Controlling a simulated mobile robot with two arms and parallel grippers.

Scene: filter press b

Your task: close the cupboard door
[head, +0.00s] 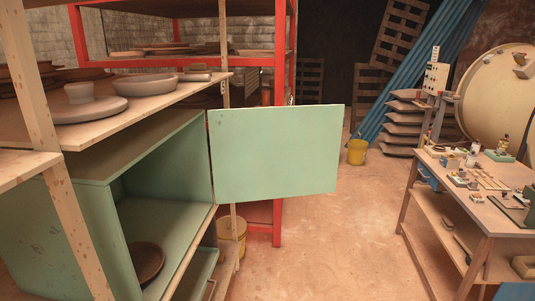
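The cupboard (85,217) is a pale green box under a wooden shelf at the left. Its pale green door (275,155) stands wide open, hinged at the cupboard's far front edge and reaching out to the right. The cupboard's inside shows, with a dark round dish (146,262) on its floor. Neither of my grippers is in the head view, and nothing touches the door.
Wooden posts (75,200) stand in front of the cupboard. A workbench (470,195) with small items is at the right. The floor between (340,245) is clear. A yellow bucket (357,152) stands farther back; another (231,232) is beneath the door.

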